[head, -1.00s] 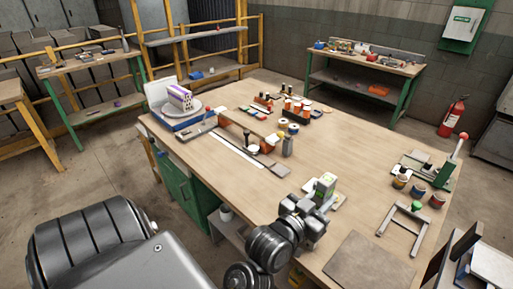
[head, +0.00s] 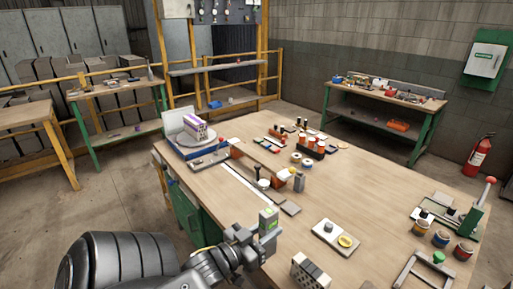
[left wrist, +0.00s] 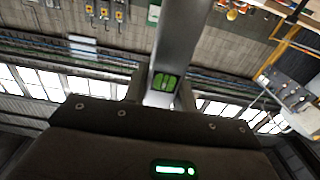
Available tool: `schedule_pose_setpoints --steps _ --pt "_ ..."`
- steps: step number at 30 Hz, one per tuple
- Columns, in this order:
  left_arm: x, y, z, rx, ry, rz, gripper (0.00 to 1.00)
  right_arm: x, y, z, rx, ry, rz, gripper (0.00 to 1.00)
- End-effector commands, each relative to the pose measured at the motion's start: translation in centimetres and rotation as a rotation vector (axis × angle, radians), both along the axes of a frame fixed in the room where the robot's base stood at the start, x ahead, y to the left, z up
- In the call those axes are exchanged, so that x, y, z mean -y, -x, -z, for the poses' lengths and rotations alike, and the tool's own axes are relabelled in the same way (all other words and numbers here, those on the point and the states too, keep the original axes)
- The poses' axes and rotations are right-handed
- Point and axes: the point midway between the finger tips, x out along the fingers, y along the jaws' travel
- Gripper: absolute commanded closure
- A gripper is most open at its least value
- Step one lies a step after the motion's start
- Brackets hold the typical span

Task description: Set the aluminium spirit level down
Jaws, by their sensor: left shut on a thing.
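The aluminium spirit level (left wrist: 178,45) is a silver-grey bar with a green vial in the left wrist view. It runs from between the jaws to the top edge of that view. My left gripper (head: 262,238) is shut on it, near the table's front-left edge in the head view. A short grey piece with green patches (head: 268,220) shows at the jaws there, seemingly the level seen foreshortened. The level looks held clear of the wooden table (head: 380,190); its exact height is hard to tell. My right gripper is out of view.
A hollow brick (head: 310,271) stands close right of my left gripper. Black-topped items (head: 262,181) and a grey metal frame (head: 428,272) are also on the table. The middle right is clear.

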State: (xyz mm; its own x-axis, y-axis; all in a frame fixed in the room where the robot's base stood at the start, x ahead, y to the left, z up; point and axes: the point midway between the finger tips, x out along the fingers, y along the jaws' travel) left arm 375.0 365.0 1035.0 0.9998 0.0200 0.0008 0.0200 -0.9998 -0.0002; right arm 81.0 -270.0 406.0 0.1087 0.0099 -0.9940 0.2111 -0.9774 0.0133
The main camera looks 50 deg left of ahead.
Motion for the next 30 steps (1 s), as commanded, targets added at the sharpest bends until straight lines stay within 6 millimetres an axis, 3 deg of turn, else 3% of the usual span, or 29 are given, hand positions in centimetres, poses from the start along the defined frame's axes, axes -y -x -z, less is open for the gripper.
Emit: schedule_pose_setpoints --steps 5,15,21,30 --pt "-0.2 -1.3 1.1 0.007 -0.001 0.002 1.0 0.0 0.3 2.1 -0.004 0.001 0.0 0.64" --pt "-1.2 -7.0 4.2 0.008 -0.006 0.001 1.0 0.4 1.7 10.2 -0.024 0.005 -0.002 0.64" --pt "-2.0 -11.1 6.7 -0.001 0.005 -0.004 1.0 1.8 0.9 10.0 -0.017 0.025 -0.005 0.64" --pt "-2.3 -13.3 9.3 0.001 0.002 -0.002 1.0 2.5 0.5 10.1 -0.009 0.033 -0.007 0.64"
